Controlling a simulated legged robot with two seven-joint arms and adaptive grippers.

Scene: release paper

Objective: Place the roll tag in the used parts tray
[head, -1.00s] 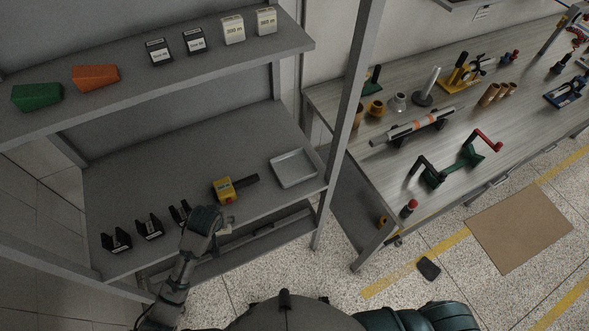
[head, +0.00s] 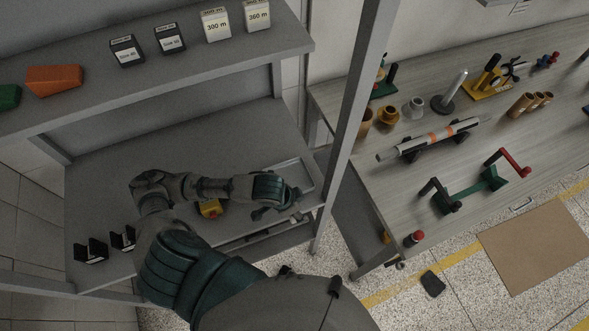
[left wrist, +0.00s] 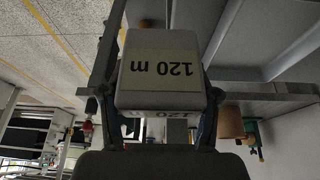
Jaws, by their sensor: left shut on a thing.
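The roll tag (left wrist: 160,72) is a pale block with an upside-down "120 m" label in the left wrist view. My left gripper (left wrist: 160,92) is shut on it, one finger on each side. In the head view my left arm reaches across the lower shelf, and its gripper (head: 286,206) is at the front of the grey tray (head: 306,178). The hand hides part of the tray. I cannot make out the tag in the head view, nor tell the hand's height above the tray. My right gripper is not in view.
A yellow tool (head: 210,208) and black holders (head: 90,251) are on the lower shelf (head: 215,150). Labelled blocks (head: 216,25) and an orange bin (head: 54,80) stand on the upper shelf. A grey post (head: 346,130) rises right of the tray, before the workbench (head: 385,180).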

